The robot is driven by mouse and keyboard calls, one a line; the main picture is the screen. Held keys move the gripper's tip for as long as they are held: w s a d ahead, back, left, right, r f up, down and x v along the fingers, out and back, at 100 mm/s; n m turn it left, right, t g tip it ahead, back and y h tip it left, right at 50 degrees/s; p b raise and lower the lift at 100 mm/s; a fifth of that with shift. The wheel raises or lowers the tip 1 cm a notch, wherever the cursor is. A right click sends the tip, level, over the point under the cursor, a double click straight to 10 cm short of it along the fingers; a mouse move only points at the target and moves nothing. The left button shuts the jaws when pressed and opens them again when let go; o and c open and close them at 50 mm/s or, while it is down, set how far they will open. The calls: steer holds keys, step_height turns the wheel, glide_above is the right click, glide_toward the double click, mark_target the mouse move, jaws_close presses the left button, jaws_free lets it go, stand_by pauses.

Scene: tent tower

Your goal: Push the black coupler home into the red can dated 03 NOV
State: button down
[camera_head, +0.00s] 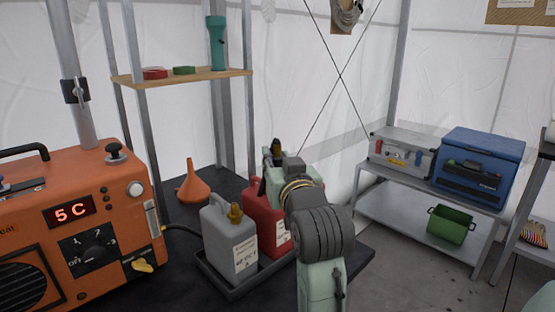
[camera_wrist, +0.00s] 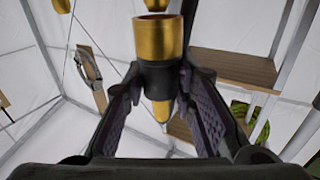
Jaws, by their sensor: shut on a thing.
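My gripper (camera_wrist: 158,82) is shut on the black coupler (camera_wrist: 158,75), which has a wide brass collar and a brass tip, in the wrist view. In the head view my gripper (camera_head: 275,150) shows small, higher in the picture than the red can (camera_head: 258,208). The red can stands in a dark tray (camera_head: 232,288) on the bench, partly hidden behind my arm. Its label (camera_head: 283,236) is partly covered and its date cannot be read. Whether the coupler touches the can cannot be told.
An orange funnel (camera_head: 192,185) and an orange heater unit (camera_head: 75,220) are farther left. A shelf (camera_head: 185,76) is above. Open floor (camera_head: 400,270) lies right of the bench.

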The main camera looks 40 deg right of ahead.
steer(key=shift+f+b, duration=0.75)
steer(key=shift+f, duration=0.45)
steer(key=c, duration=1.2)
jaws_free()
steer(key=shift+c, duration=0.2)
steer(key=v, duration=0.7)
steer(key=shift+s, duration=0.2)
steer(key=shift+a, duration=0.2)
